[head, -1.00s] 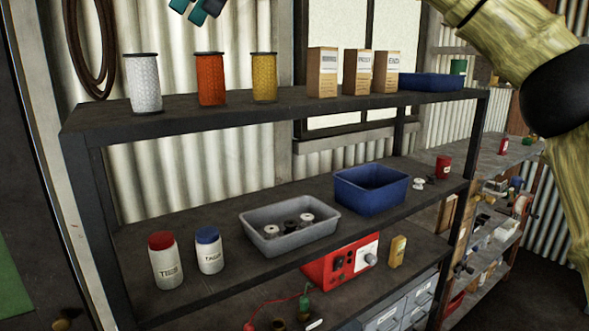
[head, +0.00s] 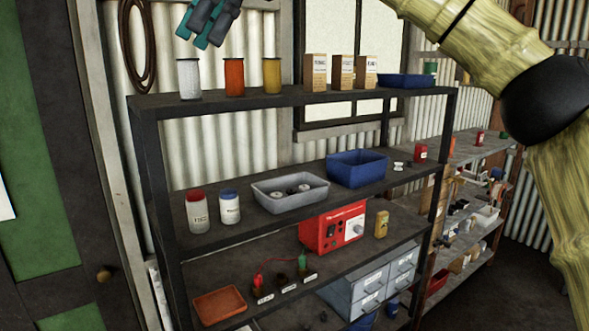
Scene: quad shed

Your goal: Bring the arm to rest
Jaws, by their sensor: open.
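My gripper (head: 193,31), dark grey with teal fingers, hangs into the top edge of the head view and points down and left. Its fingers are apart and nothing shows between them. In the picture it is above the white and orange spools, in front of the corrugated wall; its distance from them is hard to judge. My bamboo-patterned arm (head: 480,35) with a black joint fills the right side and leaves the picture at the top. The stretch between it and my gripper is out of view.
A dark shelf unit (head: 290,97) stands ahead. It holds spools, cartons, a grey tray (head: 268,205), a blue bin (head: 340,180) and a red device (head: 318,235). A second shelf (head: 475,215) is behind at right. A green door (head: 35,130) is at left.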

